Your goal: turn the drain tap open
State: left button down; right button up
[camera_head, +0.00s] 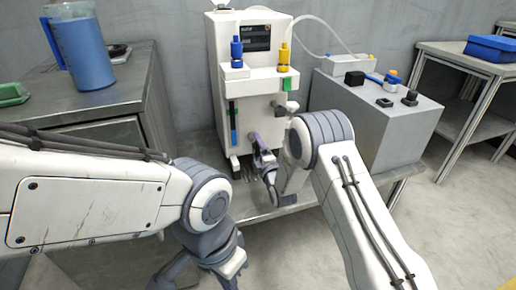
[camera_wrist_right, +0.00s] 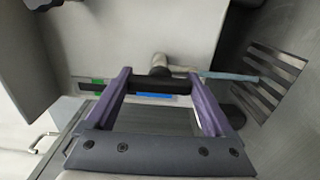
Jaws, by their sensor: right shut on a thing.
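The white machine (camera_head: 254,110) stands on the metal table against the wall. The drain tap is low on its front, mostly hidden by my right gripper in the head view. In the right wrist view, the tap's black handle (camera_wrist_right: 158,87) lies crosswise between the two purple fingers, below a pale metal stub. My right gripper (camera_wrist_right: 160,88) is shut on this handle, one finger at each end. It also shows in the head view (camera_head: 257,146) at the machine's lower front. My left gripper (camera_head: 198,280) is low in the head view, fingers apart, with nothing visible between them.
A grey box (camera_head: 375,122) with black knobs stands right of the machine. A blue jug (camera_head: 82,55) stands on the left cabinet (camera_head: 95,108). A blue tray (camera_head: 490,48) lies on a right-hand bench. The table's front edge (camera_head: 280,212) is partly bare.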

jog(key=shift+f, duration=0.1)
jog(key=o, duration=1.1)
jog(key=p+v, duration=0.3)
jog(key=v, duration=0.7)
jog(key=shift+s+d, duration=0.1)
jog(key=shift+s, duration=0.15)
